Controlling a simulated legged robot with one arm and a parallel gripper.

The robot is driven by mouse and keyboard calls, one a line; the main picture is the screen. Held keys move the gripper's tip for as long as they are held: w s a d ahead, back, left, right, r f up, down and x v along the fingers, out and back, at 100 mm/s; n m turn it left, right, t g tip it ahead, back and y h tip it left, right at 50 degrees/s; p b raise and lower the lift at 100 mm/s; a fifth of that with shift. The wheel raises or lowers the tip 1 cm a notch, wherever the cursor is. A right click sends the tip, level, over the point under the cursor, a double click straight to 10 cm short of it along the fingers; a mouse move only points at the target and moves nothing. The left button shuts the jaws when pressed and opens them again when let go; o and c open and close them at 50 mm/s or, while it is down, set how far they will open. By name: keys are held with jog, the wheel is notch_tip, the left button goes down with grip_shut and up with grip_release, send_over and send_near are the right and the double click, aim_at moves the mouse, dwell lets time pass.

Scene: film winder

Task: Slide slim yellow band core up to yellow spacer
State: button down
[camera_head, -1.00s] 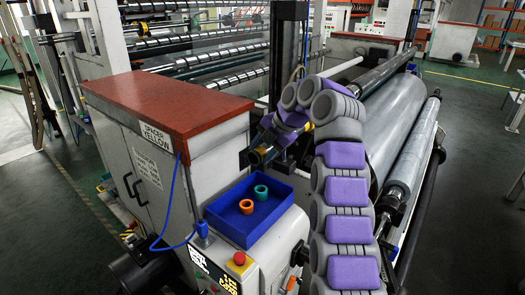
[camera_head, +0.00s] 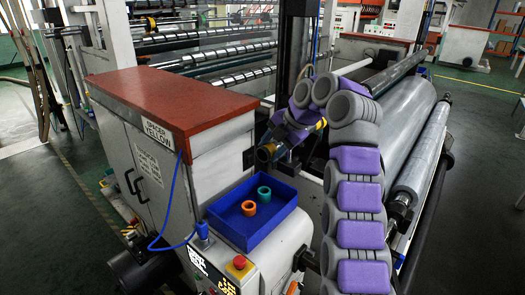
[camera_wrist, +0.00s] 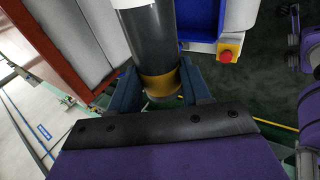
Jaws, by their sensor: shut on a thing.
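A dark cylindrical core (camera_wrist: 150,35) with a slim yellow band (camera_wrist: 160,85) around its near end fills the top middle of the wrist view. My gripper (camera_wrist: 160,88) has one finger on each side of the banded end and is shut on it. In the head view, the yellow-banded end (camera_head: 265,153) shows beside the cabinet, next to my gripper (camera_head: 277,147). A small yellow patch (camera_head: 321,124) shows just right of my wrist; I cannot tell whether it is the spacer. My arm hides part of the shaft area.
A white cabinet (camera_head: 160,175) with a red top and a "SPACER YELLOW" label stands at left. A blue tray (camera_head: 228,228) holds an orange ring (camera_head: 249,208) and a teal ring (camera_head: 264,193). A red button (camera_head: 239,262) is in front. Large rollers (camera_head: 405,110) lie at right.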

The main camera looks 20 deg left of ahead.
jog(key=shift+s+d, duration=0.2)
jog(key=shift+s, duration=0.35)
